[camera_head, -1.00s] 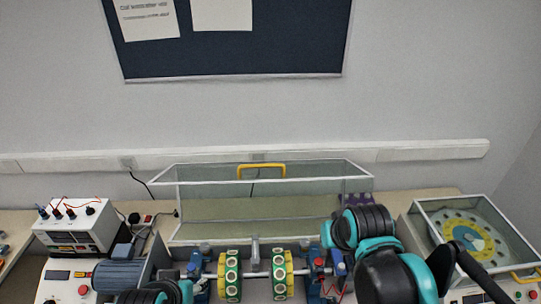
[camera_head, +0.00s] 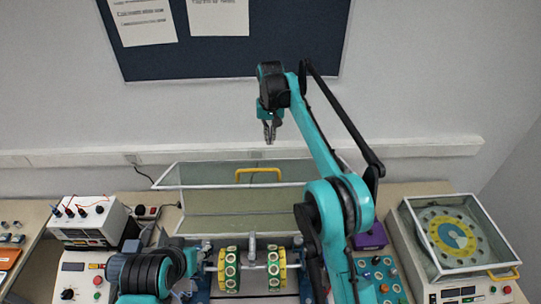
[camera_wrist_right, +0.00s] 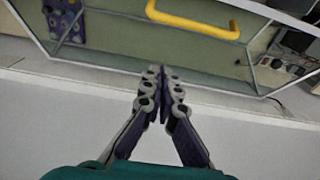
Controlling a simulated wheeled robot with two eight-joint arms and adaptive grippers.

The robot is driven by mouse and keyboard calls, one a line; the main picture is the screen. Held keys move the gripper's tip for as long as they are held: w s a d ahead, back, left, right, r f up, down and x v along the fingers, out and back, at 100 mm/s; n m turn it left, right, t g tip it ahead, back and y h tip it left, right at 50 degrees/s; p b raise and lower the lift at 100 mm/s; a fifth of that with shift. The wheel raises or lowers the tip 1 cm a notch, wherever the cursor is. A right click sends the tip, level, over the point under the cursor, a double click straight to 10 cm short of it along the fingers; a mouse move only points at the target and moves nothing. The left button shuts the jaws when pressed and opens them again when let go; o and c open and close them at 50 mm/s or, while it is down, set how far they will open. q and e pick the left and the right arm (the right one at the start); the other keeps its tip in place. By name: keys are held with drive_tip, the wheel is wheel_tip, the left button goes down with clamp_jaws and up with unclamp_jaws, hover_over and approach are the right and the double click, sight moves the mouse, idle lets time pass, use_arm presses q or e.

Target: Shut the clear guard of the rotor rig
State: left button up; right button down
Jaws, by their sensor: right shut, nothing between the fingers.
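The clear guard (camera_head: 192,175) of the rotor rig stands raised open behind the rotor shaft, its pale-framed panels tilted up toward the wall. Its yellow handle (camera_head: 258,172) is on the upper edge. The rotor with green and yellow discs (camera_head: 231,270) lies uncovered in front. My right gripper (camera_head: 269,138) is shut and empty, pointing down above and behind the handle, near the wall. In the right wrist view the shut fingers (camera_wrist_right: 163,75) reach toward the guard's edge, apart from the yellow handle (camera_wrist_right: 192,20). My left arm shows at lower left, but its gripper is not visible.
A white power supply (camera_head: 88,222) with red leads stands at left. A clear-covered box with a yellow dial (camera_head: 452,235) stands at right, beside a purple block (camera_head: 371,238). The wall trunking (camera_head: 420,147) and dark notice board (camera_head: 240,60) are behind.

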hover_over(270, 176)
drive_tip(key=w, duration=0.4)
wheel_tip(270, 176, down, 10)
drive_tip(key=shift+s+a+r+p, duration=0.1)
drive_tip(key=shift+s+a+p, duration=0.05)
drive_tip(key=shift+p, duration=0.3)
drive_tip(key=s, duration=0.2)
drive_tip(key=s+p, duration=0.1)
drive_tip(key=s, duration=0.1)
drive_tip(key=shift+r, duration=0.25)
drive_tip(key=shift+f, duration=0.1)
drive_tip(key=shift+w, duration=0.1)
